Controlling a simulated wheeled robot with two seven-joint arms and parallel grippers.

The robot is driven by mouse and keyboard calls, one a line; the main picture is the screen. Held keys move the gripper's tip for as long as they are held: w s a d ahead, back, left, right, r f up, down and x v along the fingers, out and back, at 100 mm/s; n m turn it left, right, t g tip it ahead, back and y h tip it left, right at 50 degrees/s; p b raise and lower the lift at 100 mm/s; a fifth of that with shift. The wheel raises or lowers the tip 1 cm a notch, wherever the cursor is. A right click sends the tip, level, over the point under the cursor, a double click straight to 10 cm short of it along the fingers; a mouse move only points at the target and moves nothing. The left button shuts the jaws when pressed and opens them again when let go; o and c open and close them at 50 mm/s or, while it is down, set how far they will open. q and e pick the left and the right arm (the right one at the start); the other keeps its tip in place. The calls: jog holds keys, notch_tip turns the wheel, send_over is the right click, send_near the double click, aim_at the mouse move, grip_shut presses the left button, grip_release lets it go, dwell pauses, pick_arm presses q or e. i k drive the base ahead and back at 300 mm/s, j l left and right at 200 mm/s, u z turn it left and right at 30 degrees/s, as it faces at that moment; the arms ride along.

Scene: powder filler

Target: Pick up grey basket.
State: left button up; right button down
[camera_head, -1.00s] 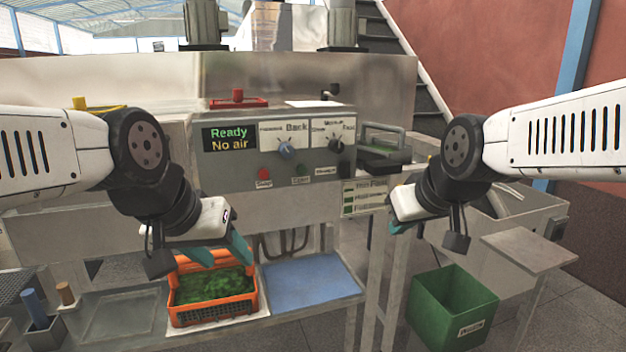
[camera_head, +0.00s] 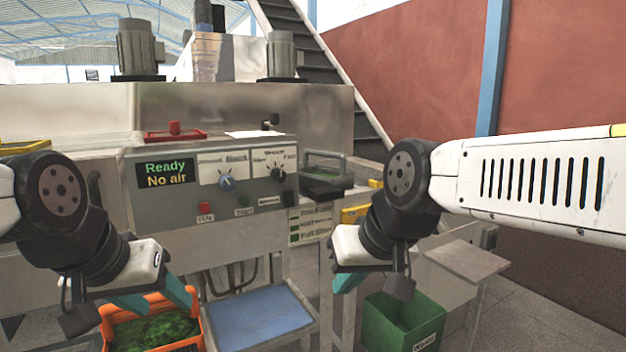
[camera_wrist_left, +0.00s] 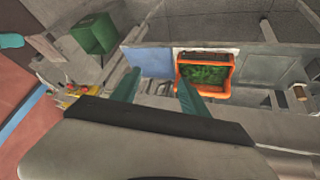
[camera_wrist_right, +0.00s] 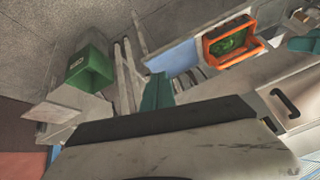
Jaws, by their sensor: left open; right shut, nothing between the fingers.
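A dark grey basket (camera_head: 334,187) with a raised handle and something green inside sits on the ledge at the right end of the machine in the head view. I cannot pick it out in either wrist view. My right gripper (camera_head: 348,281) is shut and empty, in front of and below the grey basket; its shut fingers also show in the right wrist view (camera_wrist_right: 157,92). My left gripper (camera_head: 155,297) is open and empty, above the orange basket at lower left; its spread fingers show in the left wrist view (camera_wrist_left: 158,92).
An orange basket (camera_head: 201,331) with green contents stands beside a blue mat (camera_head: 262,318) on the lower shelf. A green bin (camera_head: 392,325) is at lower right, near a small side table (camera_head: 468,262). The control panel (camera_head: 225,160) reads "Ready / No air". A red-handled lid (camera_head: 175,134) lies on top.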

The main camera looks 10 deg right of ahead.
aim_at(324, 168)
jog(key=u, duration=0.35)
jog(key=i+l+u, duration=0.15)
jog(key=l+u, duration=0.3)
jog(key=i+l+u, duration=0.1)
jog(key=l+u, duration=0.65)
jog(key=l, duration=1.75)
